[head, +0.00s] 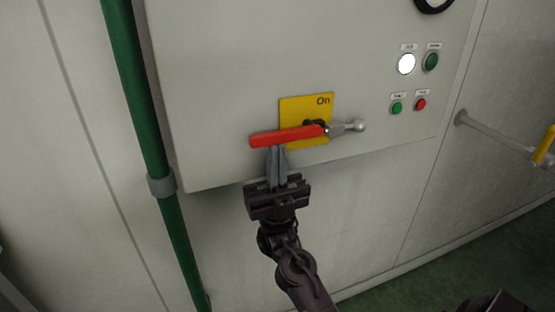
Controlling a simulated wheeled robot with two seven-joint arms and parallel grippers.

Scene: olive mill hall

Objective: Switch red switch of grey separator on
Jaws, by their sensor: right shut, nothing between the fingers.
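The red switch (285,136) is a lever handle on a yellow plate (291,103) marked "On", on the front of the grey separator panel (215,60). The handle lies nearly level, pointing left from its pivot. A metal rod with a ball end (359,125) sticks out to the right of the pivot. My right gripper (276,150) is just below the left half of the handle, pointing up at it. Its fingers are shut with nothing between them. The tips are at the handle's lower edge; I cannot tell if they touch. My left gripper is not in view.
A white lamp (406,64) and several green and red buttons, such as the red one (420,104), sit at the panel's upper right. A green pipe (140,90) runs down the left. A rod with a yellow handle (545,146) juts out at the right edge.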

